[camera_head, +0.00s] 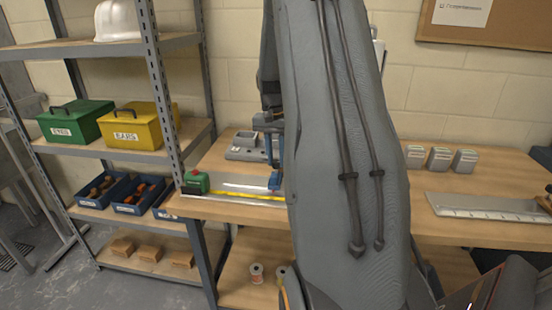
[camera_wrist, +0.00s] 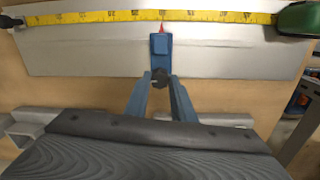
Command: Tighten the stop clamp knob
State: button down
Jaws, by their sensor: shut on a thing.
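The stop clamp is a blue block with a red pointer (camera_wrist: 160,48), sitting on a pale metal plate (camera_wrist: 90,60) beside a yellow tape measure (camera_wrist: 110,16) in the wrist view. Its dark round knob (camera_wrist: 160,77) faces my gripper. My gripper (camera_wrist: 160,86) has its two blue fingers closed around the knob, one on each side. In the head view my gripper (camera_head: 273,160) is over the plate at the clamp (camera_head: 274,181), partly hidden by my arm. The green tape case (camera_head: 196,182) sits at the plate's left end; it also shows in the wrist view (camera_wrist: 297,18).
A grey fixture (camera_head: 246,148) stands behind the plate on the wooden bench. Several grey boxes (camera_head: 439,157) and a long metal tray with a scale (camera_head: 485,207) lie on the right. A shelf rack with a green box (camera_head: 76,121) and a yellow box (camera_head: 139,126) stands left.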

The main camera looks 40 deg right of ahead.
aim_at(275, 161)
jog(key=shift+m, duration=0.3)
jog(key=c, duration=1.8)
grip_release()
jog(key=shift+o, duration=0.2)
notch_tip(275, 161, up, 8)
jog(key=shift+w+a+f+b, duration=0.1)
jog(key=shift+w+b, duration=0.05)
jog(key=shift+b, duration=0.9)
